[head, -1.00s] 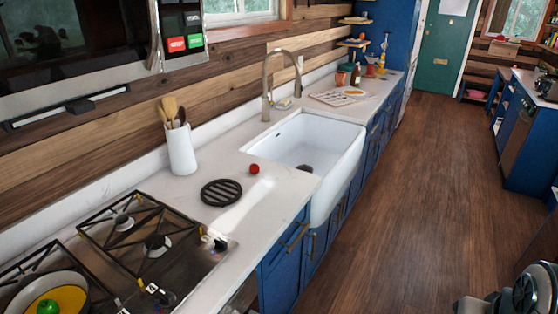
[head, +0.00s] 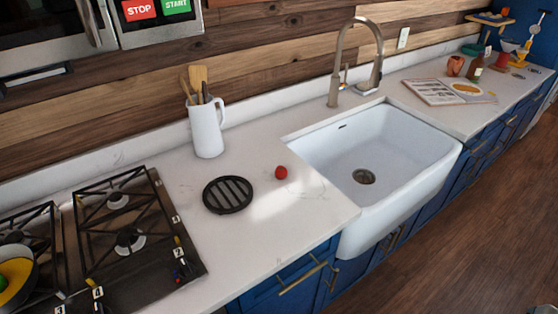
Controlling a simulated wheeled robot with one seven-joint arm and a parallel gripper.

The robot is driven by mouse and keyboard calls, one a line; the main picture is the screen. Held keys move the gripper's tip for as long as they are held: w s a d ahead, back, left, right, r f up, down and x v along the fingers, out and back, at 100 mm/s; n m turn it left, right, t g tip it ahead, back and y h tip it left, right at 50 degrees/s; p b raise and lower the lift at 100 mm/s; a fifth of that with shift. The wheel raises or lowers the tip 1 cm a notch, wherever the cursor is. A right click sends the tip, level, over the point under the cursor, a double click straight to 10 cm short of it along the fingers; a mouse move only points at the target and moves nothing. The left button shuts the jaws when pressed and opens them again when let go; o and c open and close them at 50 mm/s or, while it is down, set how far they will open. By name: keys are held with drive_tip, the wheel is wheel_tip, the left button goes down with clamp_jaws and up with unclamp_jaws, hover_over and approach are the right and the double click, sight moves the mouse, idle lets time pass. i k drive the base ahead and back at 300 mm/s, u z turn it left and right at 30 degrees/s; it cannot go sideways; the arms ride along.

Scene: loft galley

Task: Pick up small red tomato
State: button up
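The small red tomato (head: 281,173) sits on the white countertop (head: 245,252) in the head view. It lies between a round black trivet (head: 228,195) on its left and the white sink (head: 408,205) on its right, close to the sink's left edge and apart from both. Nothing covers it. My gripper is not in view.
A gas stove (head: 130,235) is at the left, with a pan (head: 33,272) at the frame edge. A white pitcher of utensils (head: 207,128) stands behind the trivet. A tall faucet (head: 348,65) rises behind the sink. Counter in front of the tomato is clear.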

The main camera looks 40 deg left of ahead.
sight(281, 172)
drive_tip(key=u, duration=0.7)
drive_tip(key=i, duration=0.8)
drive_tip(key=u, duration=1.3)
drive_tip(key=i, duration=0.3)
drive_tip(key=u, duration=0.25)
